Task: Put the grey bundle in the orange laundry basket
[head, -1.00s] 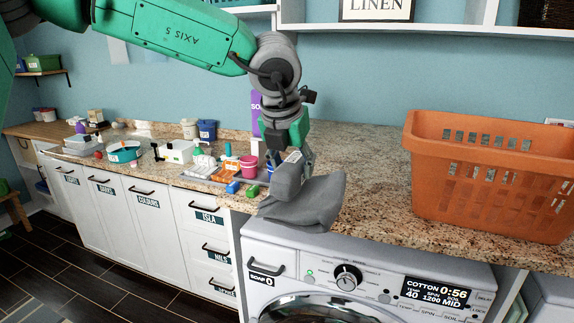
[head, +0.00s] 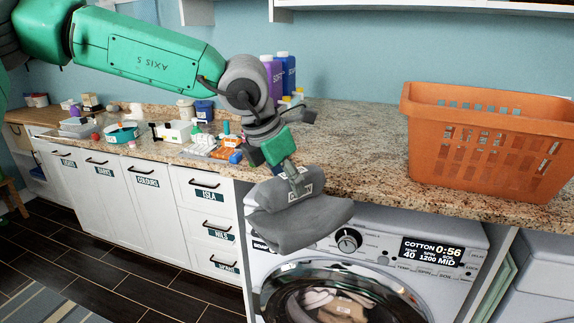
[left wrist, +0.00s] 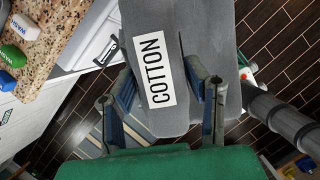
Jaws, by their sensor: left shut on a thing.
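The grey bundle (head: 300,222) is a folded grey cloth with a white label. In the left wrist view the bundle (left wrist: 192,50) carries a label reading COTTON. My left gripper (head: 294,188) is shut on the bundle and holds it in front of the counter's edge, before the washing machine's top panel. In the left wrist view the fingers (left wrist: 168,100) lie on both sides of the label. The orange laundry basket (head: 490,186) stands on the counter to the right, apart from the bundle; its inside bottom is hidden. My right gripper is in neither view.
The granite counter (head: 365,150) is clear between the bundle and the basket. The washing machine (head: 425,240) stands under it. Blue and purple bottles (head: 286,72) stand behind my left arm. Small containers and a white tub (head: 174,131) crowd the counter's left part.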

